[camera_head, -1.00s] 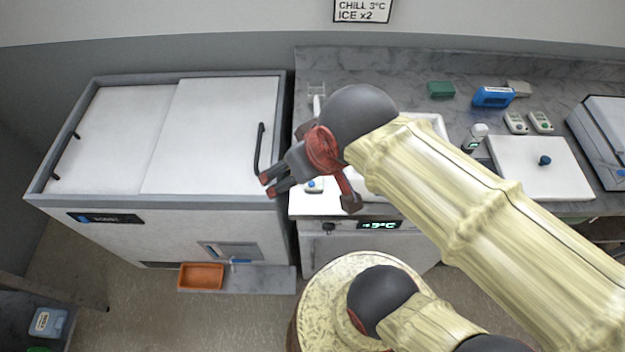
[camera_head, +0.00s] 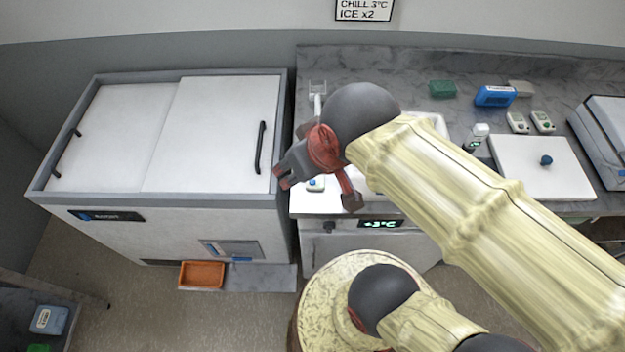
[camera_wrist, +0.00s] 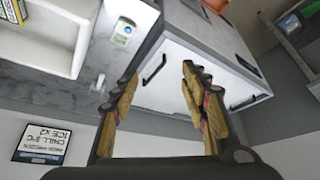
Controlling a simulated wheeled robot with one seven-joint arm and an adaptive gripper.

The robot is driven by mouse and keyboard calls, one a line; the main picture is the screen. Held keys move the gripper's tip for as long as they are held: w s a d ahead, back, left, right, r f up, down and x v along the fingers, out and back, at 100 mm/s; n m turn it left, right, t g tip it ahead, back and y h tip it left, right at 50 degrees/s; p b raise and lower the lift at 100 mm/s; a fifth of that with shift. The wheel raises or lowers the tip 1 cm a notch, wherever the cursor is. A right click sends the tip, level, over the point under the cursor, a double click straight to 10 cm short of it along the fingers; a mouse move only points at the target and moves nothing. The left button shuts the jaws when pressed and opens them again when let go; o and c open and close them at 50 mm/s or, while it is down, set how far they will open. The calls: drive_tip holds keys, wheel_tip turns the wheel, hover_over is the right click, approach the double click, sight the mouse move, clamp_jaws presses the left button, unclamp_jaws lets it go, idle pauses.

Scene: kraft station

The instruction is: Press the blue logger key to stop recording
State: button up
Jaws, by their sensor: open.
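A small white logger with a blue key (camera_head: 315,184) lies on the front left of the counter, just right of the chest freezer. It also shows near the top of the wrist view as a white logger (camera_wrist: 122,33). My gripper (camera_head: 281,178) is left of the logger in the head view, over the freezer's right edge. In the wrist view my gripper (camera_wrist: 161,75) has its two fingers spread with nothing between them. The logger is apart from the fingers there, above and left of them.
The chest freezer (camera_head: 215,130) with sliding lids stands at left. Two other small loggers (camera_head: 517,123) (camera_head: 542,122), a blue box (camera_head: 494,96) and a green block (camera_head: 442,89) sit at the back right. An orange tray (camera_head: 201,275) is low in front.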

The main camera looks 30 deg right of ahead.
drive_tip(key=c, duration=1)
clamp_jaws()
idle(0.7)
